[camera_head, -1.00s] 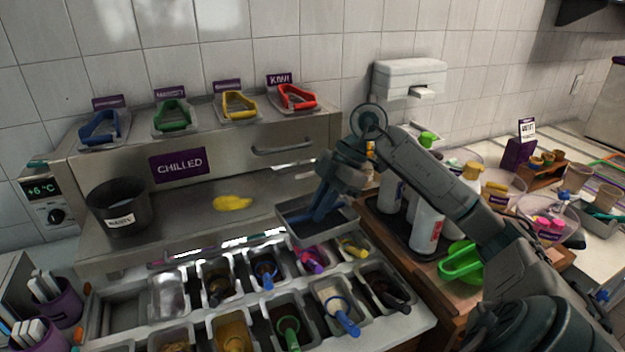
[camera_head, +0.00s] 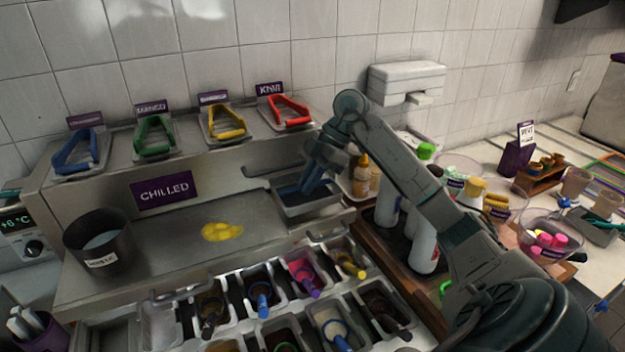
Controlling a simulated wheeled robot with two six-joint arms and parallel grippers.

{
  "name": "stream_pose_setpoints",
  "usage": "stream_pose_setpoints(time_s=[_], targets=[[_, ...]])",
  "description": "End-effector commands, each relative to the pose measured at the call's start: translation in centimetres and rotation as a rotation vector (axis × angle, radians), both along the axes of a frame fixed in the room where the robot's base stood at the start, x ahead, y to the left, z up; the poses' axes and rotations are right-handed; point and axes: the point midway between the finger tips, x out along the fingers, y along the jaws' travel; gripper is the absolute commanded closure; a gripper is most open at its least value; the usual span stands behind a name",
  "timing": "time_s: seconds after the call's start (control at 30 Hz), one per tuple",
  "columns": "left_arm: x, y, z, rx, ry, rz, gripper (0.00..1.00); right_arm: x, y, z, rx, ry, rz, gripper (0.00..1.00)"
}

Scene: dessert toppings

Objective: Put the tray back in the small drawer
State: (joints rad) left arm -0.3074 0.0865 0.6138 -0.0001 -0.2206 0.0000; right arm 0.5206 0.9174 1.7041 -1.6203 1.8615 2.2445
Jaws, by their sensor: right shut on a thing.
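My right gripper (camera_head: 318,172) reaches in from the right and is shut on a small rectangular metal tray (camera_head: 318,208). The tray has a dark interior, and my gripper's fingers hide part of it. It is near the right end of the steel unit marked CHILLED (camera_head: 240,180), above the counter. A horizontal grey bar (camera_head: 262,169), apparently a handle, shows just left of the tray. I cannot make out the small drawer's opening or whether the tray touches it. My left gripper is not in view.
A dark pot (camera_head: 98,262) and a yellow spill (camera_head: 222,231) are on the steel counter. Topping wells with scoops (camera_head: 262,300) line the front. Bottles (camera_head: 424,240) stand close on the right, under my arm. Coloured tongs (camera_head: 153,137) lie on top of the unit.

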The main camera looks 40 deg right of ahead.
Motion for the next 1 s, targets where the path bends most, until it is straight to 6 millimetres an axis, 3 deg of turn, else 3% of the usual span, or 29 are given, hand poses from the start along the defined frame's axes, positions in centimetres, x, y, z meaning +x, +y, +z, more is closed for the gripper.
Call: stream_pose_setpoints(time_s=[0.1,0.23,0.6,1.0], targets=[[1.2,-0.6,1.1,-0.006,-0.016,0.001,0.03,0.9,-1.7,0.1,0.001,0.000,-0.002,1.00],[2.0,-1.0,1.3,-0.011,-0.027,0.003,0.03,1.3,-2.5,-0.2,0.001,-0.001,0.001,1.00],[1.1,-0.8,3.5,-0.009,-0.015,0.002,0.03,1.2,-2.5,-3.6,0.000,0.000,0.000,1.00],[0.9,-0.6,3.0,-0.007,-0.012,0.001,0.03,1.3,-2.5,-4.4,0.000,-0.001,0.001,1.00]])
